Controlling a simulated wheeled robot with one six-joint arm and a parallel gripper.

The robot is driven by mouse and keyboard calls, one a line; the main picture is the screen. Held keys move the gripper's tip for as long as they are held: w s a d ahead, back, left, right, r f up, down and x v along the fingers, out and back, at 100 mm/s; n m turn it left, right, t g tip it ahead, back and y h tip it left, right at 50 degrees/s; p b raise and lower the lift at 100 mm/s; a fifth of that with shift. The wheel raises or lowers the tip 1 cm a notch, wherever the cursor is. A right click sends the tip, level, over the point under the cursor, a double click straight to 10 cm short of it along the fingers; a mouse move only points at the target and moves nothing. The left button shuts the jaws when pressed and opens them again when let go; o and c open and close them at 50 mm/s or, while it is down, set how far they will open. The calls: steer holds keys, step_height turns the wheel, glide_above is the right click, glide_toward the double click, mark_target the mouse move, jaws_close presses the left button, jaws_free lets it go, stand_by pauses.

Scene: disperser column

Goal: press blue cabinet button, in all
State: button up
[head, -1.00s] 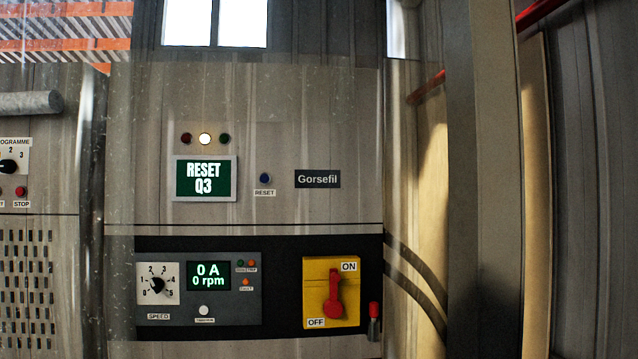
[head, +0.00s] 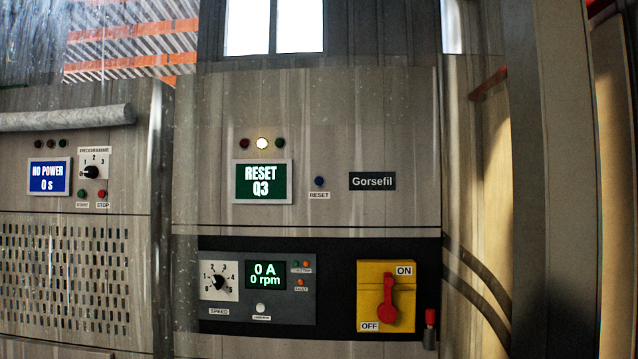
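The blue button (head: 319,181) sits on the grey cabinet (head: 390,120), above a small label reading RESET. To its left a green display (head: 263,181) reads RESET Q3. Above the display is a row of lamps; the middle lamp (head: 262,144) is lit white-yellow, and the red and green ones beside it look dark. My gripper is not in view, and nothing covers the button.
Below are a speed panel (head: 305,315) showing 0 A and 0 rpm, and a yellow switch plate (head: 372,322) with a red handle. At left, another panel's blue display (head: 49,177) reads NO POWER. A grey post (head: 575,200) and hanging cables (head: 480,290) stand at right.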

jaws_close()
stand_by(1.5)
